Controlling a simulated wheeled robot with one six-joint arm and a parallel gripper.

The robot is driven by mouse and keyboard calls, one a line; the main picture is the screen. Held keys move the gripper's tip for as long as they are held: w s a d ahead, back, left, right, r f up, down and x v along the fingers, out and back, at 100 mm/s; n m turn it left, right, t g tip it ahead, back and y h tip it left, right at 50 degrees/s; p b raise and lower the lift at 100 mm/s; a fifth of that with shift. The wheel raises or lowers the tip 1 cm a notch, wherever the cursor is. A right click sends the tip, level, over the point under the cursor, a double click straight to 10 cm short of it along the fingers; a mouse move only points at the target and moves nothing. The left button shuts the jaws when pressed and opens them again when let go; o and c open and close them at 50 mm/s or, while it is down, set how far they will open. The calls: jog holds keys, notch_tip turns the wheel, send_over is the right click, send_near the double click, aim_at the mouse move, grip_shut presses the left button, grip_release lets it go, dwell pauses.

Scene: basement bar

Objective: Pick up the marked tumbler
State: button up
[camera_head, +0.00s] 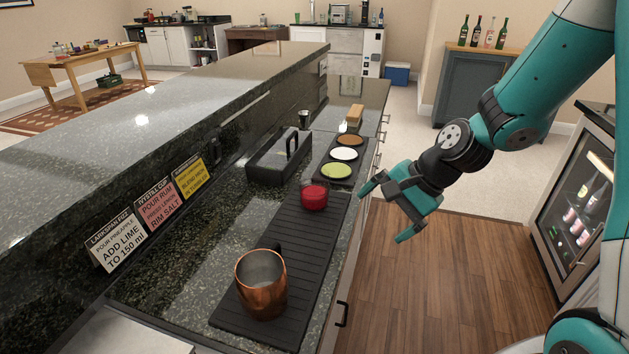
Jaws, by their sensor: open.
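A copper mug (262,285) with a dark handle at its back stands upright on the near part of a black ribbed mat (290,248). A small red cup or tumbler (314,197) stands on the far part of the same mat. I see no clear mark on either, and cannot tell which one is the marked tumbler. My gripper (386,211) is open and empty. In the picture it is right of the red cup, past the counter's front edge, with wooden floor behind it. It touches neither vessel.
Three instruction cards (150,205) lean on the raised bar wall at left. A black caddy with a handle (276,158) stands behind the mat. A black tray (344,158) holds green, white and brown discs. A metal jigger (304,119) stands farther back. Floor right of the counter is clear.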

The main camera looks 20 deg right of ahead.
jog(key=w+d+f+m+t+y, duration=0.1)
jog(key=w+d+m+t+y, duration=0.2)
jog(key=m, duration=0.4)
jog(key=m+t+y+p, duration=0.2)
jog(key=m, duration=0.5)
send_near(328, 190)
jog(key=x, duration=0.4)
jog(key=f+x, duration=0.1)
jog(key=x, duration=0.2)
jog(key=shift+d, duration=0.25)
jog(key=x, duration=0.1)
jog(key=p+x, duration=0.1)
jog(key=x, duration=0.2)
jog(key=shift+a+r, duration=0.25)
jog(key=shift+r, duration=0.05)
jog(key=shift+w+a+f+p, duration=0.25)
jog(key=shift+w+a+p, duration=0.05)
jog(key=shift+w+a, duration=0.1)
jog(key=c, duration=1)
jog(key=shift+c, duration=0.5)
jog(key=shift+r, duration=0.15)
